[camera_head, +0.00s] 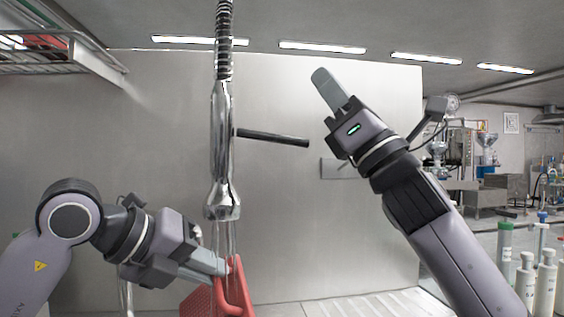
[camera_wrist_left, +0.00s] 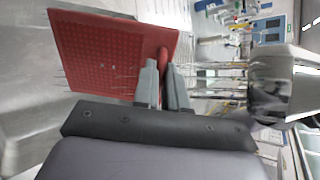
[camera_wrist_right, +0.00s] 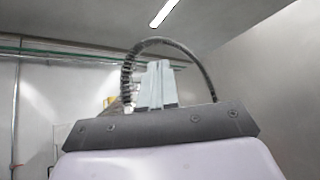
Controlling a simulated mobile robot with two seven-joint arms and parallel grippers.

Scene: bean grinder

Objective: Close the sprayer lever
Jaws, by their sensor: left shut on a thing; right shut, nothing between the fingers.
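The metal sprayer (camera_head: 223,150) hangs upright from a coiled hose in the head view. Its dark lever (camera_head: 272,138) sticks out to the right from the sprayer's body. Thin streams of water run from the nozzle (camera_head: 222,205). My right gripper (camera_head: 322,78) is shut and empty, up and to the right of the lever's free end, apart from it. My left gripper (camera_head: 222,267) is shut on a red perforated basket (camera_head: 238,293) beneath the nozzle. The red basket also shows in the left wrist view (camera_wrist_left: 110,52). In the right wrist view the shut fingers (camera_wrist_right: 155,85) stand before the arched hose (camera_wrist_right: 165,42).
A steel back panel (camera_head: 300,220) stands behind the sprayer. A wire shelf (camera_head: 60,50) is at the upper left. White bottles (camera_head: 545,285) stand at the lower right. The space between the lever and the right gripper is free.

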